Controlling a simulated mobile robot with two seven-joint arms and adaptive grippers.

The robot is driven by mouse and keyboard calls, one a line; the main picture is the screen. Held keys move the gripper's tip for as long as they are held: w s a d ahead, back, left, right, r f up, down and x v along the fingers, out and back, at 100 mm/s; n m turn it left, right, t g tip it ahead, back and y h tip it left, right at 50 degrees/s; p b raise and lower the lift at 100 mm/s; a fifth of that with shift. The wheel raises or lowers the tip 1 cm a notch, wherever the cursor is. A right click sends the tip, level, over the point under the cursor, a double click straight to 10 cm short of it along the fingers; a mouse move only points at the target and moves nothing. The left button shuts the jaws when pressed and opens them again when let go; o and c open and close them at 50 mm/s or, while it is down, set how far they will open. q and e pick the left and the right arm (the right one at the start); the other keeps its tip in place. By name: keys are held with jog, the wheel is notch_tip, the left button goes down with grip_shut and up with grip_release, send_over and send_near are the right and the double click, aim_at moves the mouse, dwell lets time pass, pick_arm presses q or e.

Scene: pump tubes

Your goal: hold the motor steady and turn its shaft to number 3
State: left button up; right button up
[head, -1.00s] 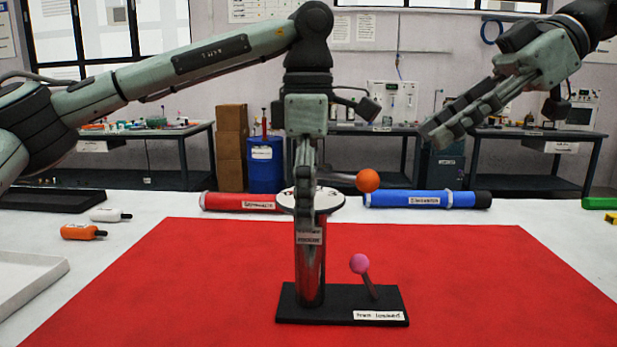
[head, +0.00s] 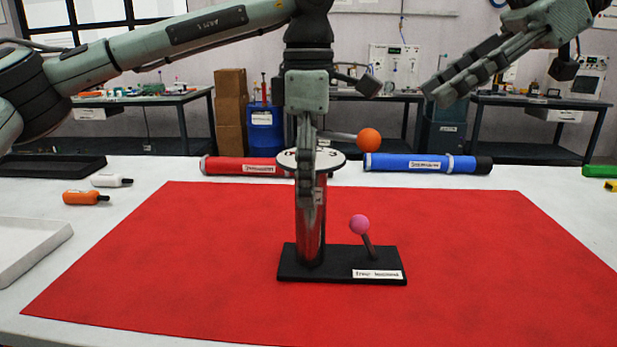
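The motor (head: 320,225) is a shiny upright cylinder on a black base (head: 300,268). A white dial (head: 333,160) with dark marks tops it; its numbers are unreadable. A thin shaft arm ends in an orange ball (head: 369,140), pointing right. A short lever with a pink ball (head: 359,224) leans up from the base. My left gripper (head: 313,215) points down, its fingers overlapping the dial and cylinder. They show edge-on, so I cannot tell whether they grip or touch the motor. My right gripper (head: 440,92) is raised at the upper right, apart from the motor, with nothing visible in it.
A red tube (head: 240,166) and a blue tube (head: 420,163) lie behind the motor. Orange (head: 83,198) and white (head: 110,181) bottles, a black tray (head: 50,167) and a white tray (head: 35,245) are at left. The red mat (head: 480,260) is clear around the base.

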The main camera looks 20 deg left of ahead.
pick_arm(q)
jog(key=c, duration=0.5)
